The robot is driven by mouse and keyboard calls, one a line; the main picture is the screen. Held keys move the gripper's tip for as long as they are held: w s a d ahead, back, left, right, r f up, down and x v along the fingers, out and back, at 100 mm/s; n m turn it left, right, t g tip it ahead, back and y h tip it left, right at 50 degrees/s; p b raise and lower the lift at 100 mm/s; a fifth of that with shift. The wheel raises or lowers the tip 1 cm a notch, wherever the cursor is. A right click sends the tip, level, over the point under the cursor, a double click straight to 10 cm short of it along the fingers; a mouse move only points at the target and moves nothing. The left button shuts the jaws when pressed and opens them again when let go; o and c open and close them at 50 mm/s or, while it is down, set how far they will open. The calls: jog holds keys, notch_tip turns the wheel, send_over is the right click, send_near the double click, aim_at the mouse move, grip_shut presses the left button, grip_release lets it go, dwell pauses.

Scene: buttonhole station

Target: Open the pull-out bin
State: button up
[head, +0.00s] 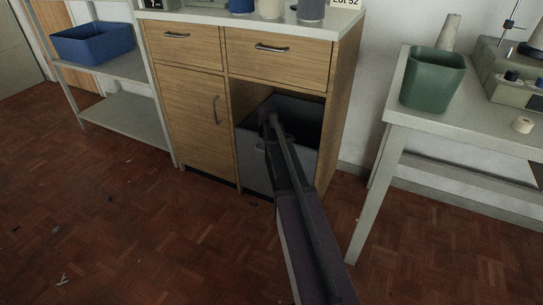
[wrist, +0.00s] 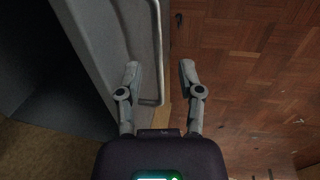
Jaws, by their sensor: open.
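The pull-out bin (head: 252,160) is a grey, open-topped box in the lower right opening of the wooden cabinet (head: 190,100). Its inside is dark. In the wrist view the bin's grey front (wrist: 98,45) lies on the left, with a pale bar handle (wrist: 158,35) along it. My gripper (wrist: 160,68) is open, with one finger on each side of the handle bar; I cannot tell whether either finger touches it. In the head view my arm covers part of the bin front and most of my gripper (head: 267,118).
A closed cabinet door (head: 190,118) is left of the bin, with two closed drawers above. A grey table (head: 450,112) with a green bin (head: 432,82) stands to the right. A shelf with a blue crate (head: 92,45) is at left.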

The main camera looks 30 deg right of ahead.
jog(key=shift+w+d+f+b, duration=0.1)
jog(key=shift+f+b, duration=0.4)
jog(key=shift+f, duration=0.2)
grip_shut()
